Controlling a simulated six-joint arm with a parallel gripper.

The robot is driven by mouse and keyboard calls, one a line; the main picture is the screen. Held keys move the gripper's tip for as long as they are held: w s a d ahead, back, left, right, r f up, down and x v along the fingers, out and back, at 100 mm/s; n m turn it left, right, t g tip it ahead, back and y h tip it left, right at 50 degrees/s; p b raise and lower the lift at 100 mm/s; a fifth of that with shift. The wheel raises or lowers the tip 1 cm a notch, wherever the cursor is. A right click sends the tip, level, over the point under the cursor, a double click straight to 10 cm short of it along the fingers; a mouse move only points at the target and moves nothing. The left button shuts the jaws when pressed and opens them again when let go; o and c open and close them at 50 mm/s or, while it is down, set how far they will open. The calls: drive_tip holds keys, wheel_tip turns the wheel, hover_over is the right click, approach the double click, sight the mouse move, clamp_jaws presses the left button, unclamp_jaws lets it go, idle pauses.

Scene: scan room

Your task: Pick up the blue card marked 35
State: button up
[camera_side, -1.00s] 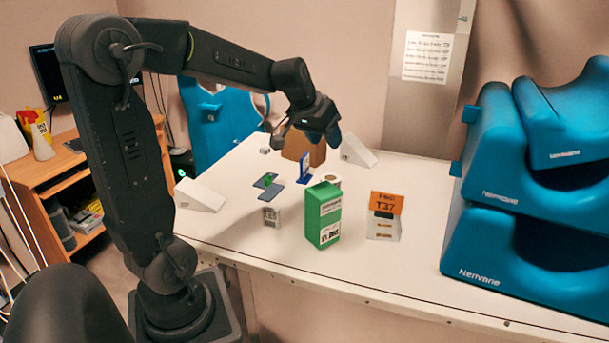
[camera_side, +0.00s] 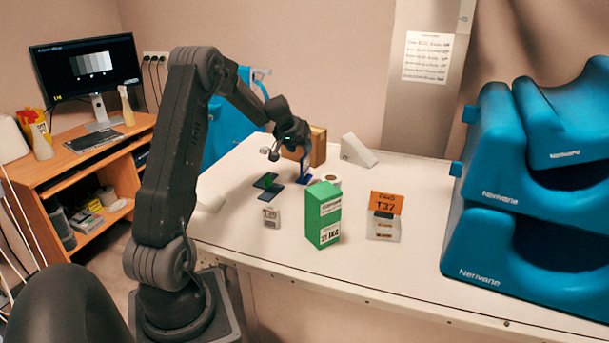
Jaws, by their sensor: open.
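A small blue card (camera_side: 305,178) stands on the white table, left of the white roll and in front of the brown box. Only its lower part shows clearly, and I cannot read its marking. My gripper (camera_side: 303,158) points down right above the card, with its fingers at the card's upper part. The jaws are open. Whether the fingers touch the card or stand on both sides of it is too small to tell.
Dark flat cards (camera_side: 267,181) lie to the left. A green box (camera_side: 323,215), a white roll (camera_side: 327,180), a small grey box (camera_side: 271,217) and an orange sign (camera_side: 385,202) stand nearby.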

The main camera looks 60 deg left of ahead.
sight(304, 155)
drive_tip(key=x, duration=0.5)
drive_tip(key=shift+a+f, duration=0.25)
drive_tip(key=shift+a, duration=0.05)
clamp_jaws()
idle(0.4)
